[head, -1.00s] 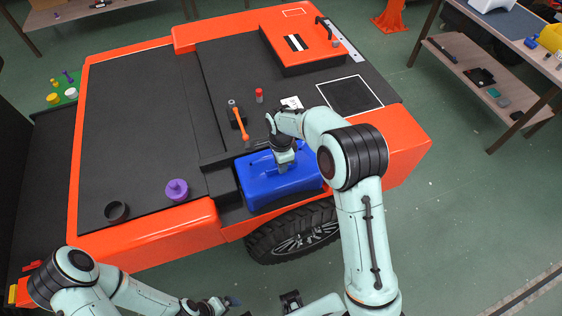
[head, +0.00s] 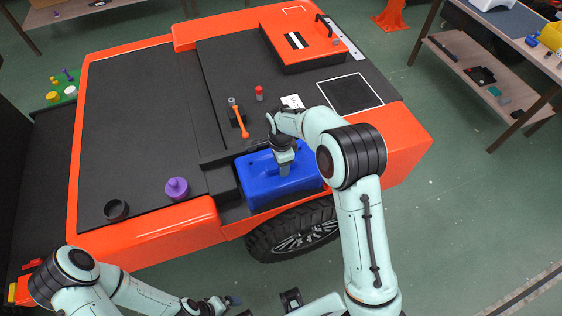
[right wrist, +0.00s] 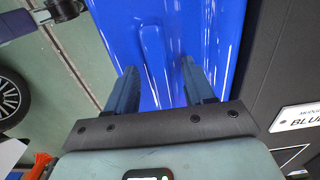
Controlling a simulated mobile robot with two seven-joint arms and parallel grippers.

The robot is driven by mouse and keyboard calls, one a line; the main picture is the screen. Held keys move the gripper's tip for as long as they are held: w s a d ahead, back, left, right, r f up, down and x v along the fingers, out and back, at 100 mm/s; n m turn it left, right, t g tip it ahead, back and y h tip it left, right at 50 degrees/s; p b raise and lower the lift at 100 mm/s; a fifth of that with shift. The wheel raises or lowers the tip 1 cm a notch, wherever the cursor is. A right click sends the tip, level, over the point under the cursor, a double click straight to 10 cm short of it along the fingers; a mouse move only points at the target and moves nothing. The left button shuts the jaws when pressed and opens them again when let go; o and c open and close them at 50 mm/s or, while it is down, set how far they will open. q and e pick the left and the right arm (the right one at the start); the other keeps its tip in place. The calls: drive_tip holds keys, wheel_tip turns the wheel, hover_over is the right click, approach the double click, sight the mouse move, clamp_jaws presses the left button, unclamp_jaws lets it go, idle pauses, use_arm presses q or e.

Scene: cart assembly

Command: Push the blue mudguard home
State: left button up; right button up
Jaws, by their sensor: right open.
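The blue mudguard (head: 262,188) sits at the near side of the orange cart, over the black wheel (head: 297,234), in a gap of the cart body. My right gripper (head: 284,172) points down onto its top. In the right wrist view, the mudguard (right wrist: 205,20) fills the middle. The two fingers of my right gripper (right wrist: 160,88) stand apart, one on each side of its raised rib (right wrist: 155,60), and do not visibly pinch it. Whether the mudguard is fully seated cannot be told. My left gripper (head: 222,304) is low at the bottom edge, away from the mudguard; its jaws are unclear.
A purple knob (head: 176,188) and a black ring (head: 116,210) lie left. A label (right wrist: 305,115) is beside the mudguard. The left deck is mostly clear.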

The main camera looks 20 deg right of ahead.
wheel_tip(320, 180, up, 14)
drive_tip(key=p, duration=0.1)
drive_tip(key=shift+f, duration=0.25)
drive_tip(key=shift+f, duration=0.1)
